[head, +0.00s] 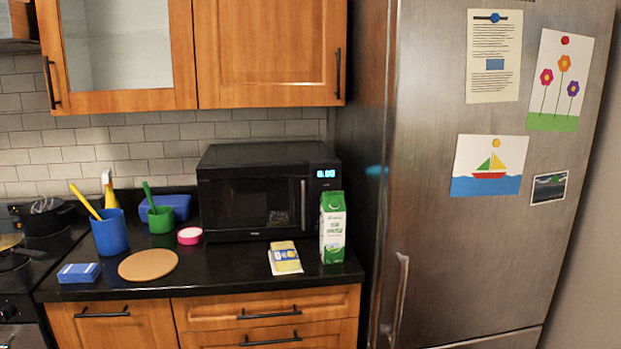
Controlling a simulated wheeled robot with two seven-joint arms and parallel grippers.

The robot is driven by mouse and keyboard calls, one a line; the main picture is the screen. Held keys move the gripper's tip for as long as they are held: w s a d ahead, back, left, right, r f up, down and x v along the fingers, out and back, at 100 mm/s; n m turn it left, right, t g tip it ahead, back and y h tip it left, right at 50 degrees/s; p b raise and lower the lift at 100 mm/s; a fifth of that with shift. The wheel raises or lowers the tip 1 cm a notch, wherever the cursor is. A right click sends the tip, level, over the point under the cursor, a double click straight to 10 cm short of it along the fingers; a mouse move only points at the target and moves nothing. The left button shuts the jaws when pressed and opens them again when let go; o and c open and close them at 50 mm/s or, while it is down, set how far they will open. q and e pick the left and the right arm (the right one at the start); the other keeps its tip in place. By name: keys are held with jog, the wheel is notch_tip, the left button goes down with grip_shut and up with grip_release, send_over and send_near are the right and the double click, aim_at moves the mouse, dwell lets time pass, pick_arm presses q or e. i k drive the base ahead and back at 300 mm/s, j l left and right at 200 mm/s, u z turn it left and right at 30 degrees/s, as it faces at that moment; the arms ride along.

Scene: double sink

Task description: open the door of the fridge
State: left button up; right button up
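The fridge (430,210) is a tall stainless steel unit filling the right side of the head view. Its door looks shut. A long vertical handle (400,300) sits on the left edge of the door, low in the view, and its lower end is near the bottom of the picture. A horizontal seam near the bottom separates a lower panel (490,340). Papers and pictures are held on the door front with magnets. Neither of my grippers is in view.
A black counter (220,265) left of the fridge holds a microwave (268,190), a green and white milk carton (332,228), a blue cup (109,233), a green cup (160,219) and a round board (148,265). Wooden cabinets (268,55) hang above. A stove is far left.

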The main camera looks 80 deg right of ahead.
aim_at(456, 266)
jog(key=z, duration=3.75)
